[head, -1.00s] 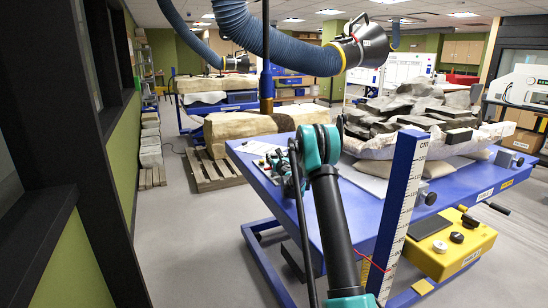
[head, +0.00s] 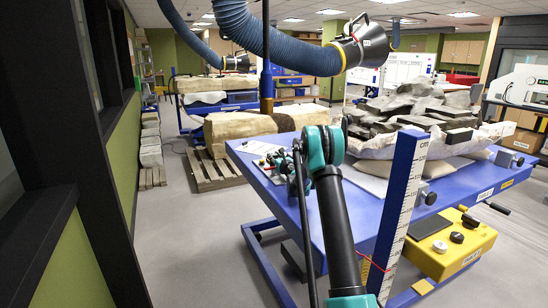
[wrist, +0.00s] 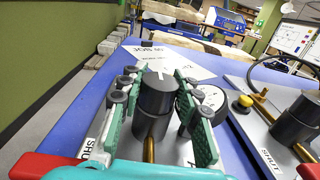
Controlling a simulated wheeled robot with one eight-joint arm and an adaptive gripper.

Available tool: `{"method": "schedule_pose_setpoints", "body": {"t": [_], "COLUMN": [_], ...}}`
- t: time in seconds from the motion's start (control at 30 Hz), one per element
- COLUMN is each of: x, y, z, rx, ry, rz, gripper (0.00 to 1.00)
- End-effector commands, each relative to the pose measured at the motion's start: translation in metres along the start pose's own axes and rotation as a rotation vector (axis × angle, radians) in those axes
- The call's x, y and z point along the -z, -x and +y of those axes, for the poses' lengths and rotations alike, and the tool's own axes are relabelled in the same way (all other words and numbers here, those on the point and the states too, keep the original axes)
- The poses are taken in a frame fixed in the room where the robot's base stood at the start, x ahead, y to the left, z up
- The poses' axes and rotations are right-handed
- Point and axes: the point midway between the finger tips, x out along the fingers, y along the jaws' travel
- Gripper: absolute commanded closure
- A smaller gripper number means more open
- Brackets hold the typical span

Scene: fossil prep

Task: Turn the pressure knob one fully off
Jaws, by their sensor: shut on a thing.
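A black cylindrical knob (wrist: 156,98) with a pale pointer mark on top stands upright on a brass stem in the wrist view. My gripper (wrist: 158,86) is shut on it, with green-padded fingers on its left and right sides. A round white dial gauge (wrist: 213,97) is just to the right, partly behind the right finger. A "SHUT" label shows at the lower left, cut off by the gripper. In the head view my arm mostly hides the gripper and the knob.
Paper sheets lie on the blue table (head: 390,205) behind. A rock pile (head: 425,108) and a tall scale post (head: 400,205) stand on the right.

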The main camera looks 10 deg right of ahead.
Motion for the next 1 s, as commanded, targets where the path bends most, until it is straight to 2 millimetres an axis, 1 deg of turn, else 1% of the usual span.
{"method": "schedule_pose_setpoints", "body": {"t": [0.23,0.27,0.33,0.63,0.73,0.87,1.0], "x": [-0.001,-0.001,-0.001,0.000,0.000,0.000,-0.001], "y": [0.000,0.000,0.000,0.000,0.005,0.022,0.051], "z": [0.000,0.000,0.000,0.000,0.000,0.000,0.000], "rx": [-0.002,-0.002,-0.002,-0.001,-0.001,-0.001,0.000], "ry": [-0.001,-0.001,-0.001,-0.001,-0.001,-0.001,-0.001], "rz": [0.000,0.000,0.000,0.000,0.000,0.000,0.000], "gripper": [0.97,0.67,0.58,0.57,0.57,0.57,0.57]}}
